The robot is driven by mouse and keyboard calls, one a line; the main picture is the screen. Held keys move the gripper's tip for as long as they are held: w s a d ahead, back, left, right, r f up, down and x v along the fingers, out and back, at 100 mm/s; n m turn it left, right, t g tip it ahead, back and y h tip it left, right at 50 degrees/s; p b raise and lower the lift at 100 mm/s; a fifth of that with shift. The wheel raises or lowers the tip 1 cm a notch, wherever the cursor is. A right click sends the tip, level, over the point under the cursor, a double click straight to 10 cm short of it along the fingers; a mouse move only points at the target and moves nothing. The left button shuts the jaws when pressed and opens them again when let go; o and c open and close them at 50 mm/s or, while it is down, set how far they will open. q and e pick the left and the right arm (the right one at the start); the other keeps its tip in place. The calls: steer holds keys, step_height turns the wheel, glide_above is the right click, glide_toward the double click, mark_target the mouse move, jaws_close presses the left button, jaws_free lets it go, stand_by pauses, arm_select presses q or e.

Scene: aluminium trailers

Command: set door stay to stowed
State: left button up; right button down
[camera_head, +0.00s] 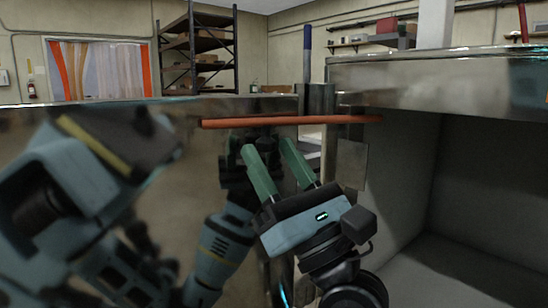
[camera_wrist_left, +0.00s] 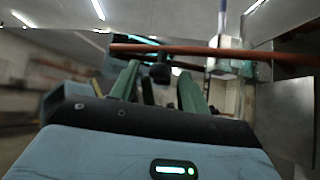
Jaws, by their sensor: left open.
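The door stay is an orange-red bar (camera_head: 290,120), lying nearly level across the top of the polished door panel (camera_head: 190,106) and reaching right to the trailer body (camera_head: 440,75). It also crosses the upper part of the left wrist view (camera_wrist_left: 235,53). My left gripper (camera_head: 268,147) is open, its green fingers pointing up toward the bar from just below. The fingers also show open in the left wrist view (camera_wrist_left: 159,70), with no bar seen clamped between them. Whether a fingertip touches the bar I cannot tell. My right gripper is not clearly seen.
The trailer's open interior (camera_head: 480,200) is at the right, grey and empty where seen. A blue-handled upright post (camera_head: 307,45) stands behind the bar. Shelving (camera_head: 197,50) and a strip-curtained doorway (camera_head: 98,68) are at the back. The shiny panel carries blurred reflections.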

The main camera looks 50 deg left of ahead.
arm_select(q)
steer(key=shift+a+r, duration=0.15)
steer(key=c, duration=1)
jaws_close()
